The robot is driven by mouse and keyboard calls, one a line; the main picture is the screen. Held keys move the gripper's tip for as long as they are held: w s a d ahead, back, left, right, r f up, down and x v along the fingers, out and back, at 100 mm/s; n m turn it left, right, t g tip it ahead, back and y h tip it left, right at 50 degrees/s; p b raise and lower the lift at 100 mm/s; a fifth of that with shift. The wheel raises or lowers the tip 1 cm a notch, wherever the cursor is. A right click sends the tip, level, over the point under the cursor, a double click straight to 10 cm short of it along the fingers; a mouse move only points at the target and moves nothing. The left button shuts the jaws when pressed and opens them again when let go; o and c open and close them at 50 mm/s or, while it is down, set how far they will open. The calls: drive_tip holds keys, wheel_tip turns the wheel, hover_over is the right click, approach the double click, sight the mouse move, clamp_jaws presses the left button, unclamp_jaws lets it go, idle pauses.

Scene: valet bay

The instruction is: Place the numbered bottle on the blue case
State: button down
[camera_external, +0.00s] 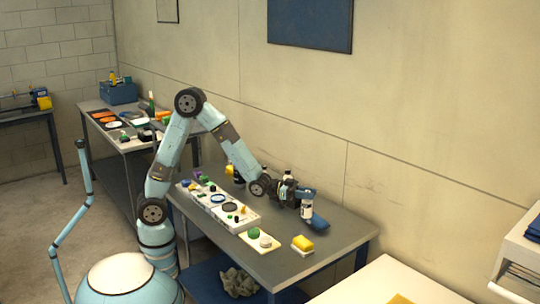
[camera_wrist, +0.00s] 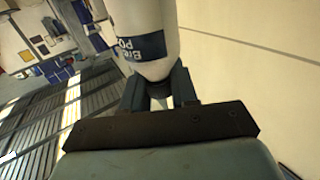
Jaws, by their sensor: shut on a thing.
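My gripper (camera_external: 304,191) is over the far right part of the grey table and is shut on a white bottle (camera_external: 307,211) with a dark blue label. The wrist view shows the bottle (camera_wrist: 143,38) between the fingers of my gripper (camera_wrist: 160,88), with part of its printed label; I cannot read a number on it. A blue case (camera_external: 320,223) lies on the table just right of the bottle, partly hidden by it. I cannot tell whether the bottle touches the table or the case.
A yellow sponge (camera_external: 302,242) on a white dish is nearer the front edge. A white tray (camera_external: 240,217) with small items and a board with a green item (camera_external: 254,233) lie to the left.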

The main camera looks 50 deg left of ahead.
drive_tip(key=shift+a+r, duration=0.35)
drive_tip(key=shift+a, duration=0.25)
drive_tip(key=a+r, duration=0.4)
drive_tip(key=a, duration=0.8)
drive_tip(key=w+d+f, duration=0.2)
drive_tip(key=w+f, duration=0.4)
drive_tip(key=w+d+f, duration=0.3)
drive_tip(key=w+f, duration=0.3)
drive_tip(key=f, duration=0.1)
drive_tip(key=shift+w+d+m+g, duration=0.25)
drive_tip(key=shift+w+m+g, duration=0.05)
drive_tip(key=shift+w+g, duration=0.1)
drive_tip(key=shift+f, duration=0.1)
drive_tip(key=c, duration=0.9)
unclamp_jaws()
drive_tip(key=shift+o, duration=0.2)
